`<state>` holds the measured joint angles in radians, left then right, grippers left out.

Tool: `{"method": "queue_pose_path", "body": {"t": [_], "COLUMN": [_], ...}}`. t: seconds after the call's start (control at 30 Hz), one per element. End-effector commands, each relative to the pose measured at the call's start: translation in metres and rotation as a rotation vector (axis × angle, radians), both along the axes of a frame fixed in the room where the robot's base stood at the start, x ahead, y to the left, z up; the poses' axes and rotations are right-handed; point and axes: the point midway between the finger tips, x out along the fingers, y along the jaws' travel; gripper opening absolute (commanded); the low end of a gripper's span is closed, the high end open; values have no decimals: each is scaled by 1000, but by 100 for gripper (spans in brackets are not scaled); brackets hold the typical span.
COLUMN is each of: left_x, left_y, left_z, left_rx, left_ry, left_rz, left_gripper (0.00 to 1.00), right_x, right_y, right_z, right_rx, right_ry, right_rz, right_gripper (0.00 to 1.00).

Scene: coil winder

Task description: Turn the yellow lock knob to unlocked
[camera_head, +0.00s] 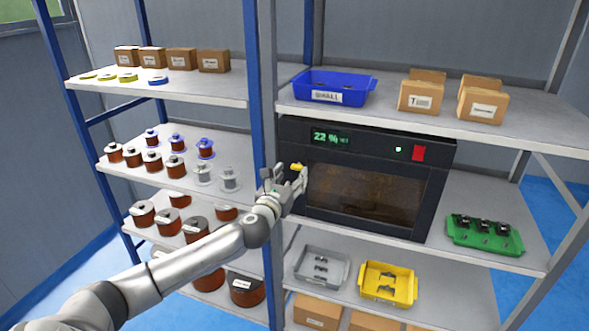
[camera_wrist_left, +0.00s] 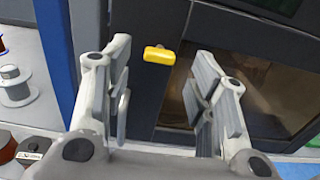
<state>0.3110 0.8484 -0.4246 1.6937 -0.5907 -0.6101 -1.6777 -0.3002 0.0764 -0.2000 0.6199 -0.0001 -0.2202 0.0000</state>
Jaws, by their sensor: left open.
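The yellow lock knob (camera_head: 297,167) is on the left part of the front of a dark cabinet (camera_head: 432,200) with a window, a green display and a red switch. In the left wrist view the knob (camera_wrist_left: 159,55) lies roughly level, its long side across the picture. My left gripper (camera_head: 286,184) is just in front of the cabinet's left edge, close to the knob. In the left wrist view its fingers (camera_wrist_left: 160,98) are spread apart, and the knob appears beyond them in the gap, apparently untouched. My right gripper is in neither view.
The blue rack post (camera_head: 257,100) stands close left of my left gripper. Shelves left hold copper spools (camera_head: 176,165). A blue bin (camera_head: 333,87) sits above the cabinet, a green tray (camera_head: 484,236) at right, grey (camera_head: 321,267) and yellow (camera_head: 388,284) bins below.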

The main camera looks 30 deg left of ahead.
Motion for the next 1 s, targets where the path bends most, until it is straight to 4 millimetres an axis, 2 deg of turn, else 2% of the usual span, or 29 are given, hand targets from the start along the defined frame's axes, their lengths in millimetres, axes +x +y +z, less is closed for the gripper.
{"method": "queue_pose_path", "body": {"t": [0.1,0.3,0.67,1.0], "left_x": [15,28,31,31], "left_y": [4,7,7,7], "left_z": [1,1,0,0], "left_rx": [-2,-2,-1,-1], "left_ry": [-1,0,1,1], "left_rz": [2,1,0,0], "left_gripper": [52,52,52,9], "right_x": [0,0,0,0], "right_y": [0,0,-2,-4], "right_z": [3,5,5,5], "right_rx": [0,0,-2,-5], "right_ry": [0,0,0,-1], "right_rz": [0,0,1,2], "right_gripper": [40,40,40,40]}}
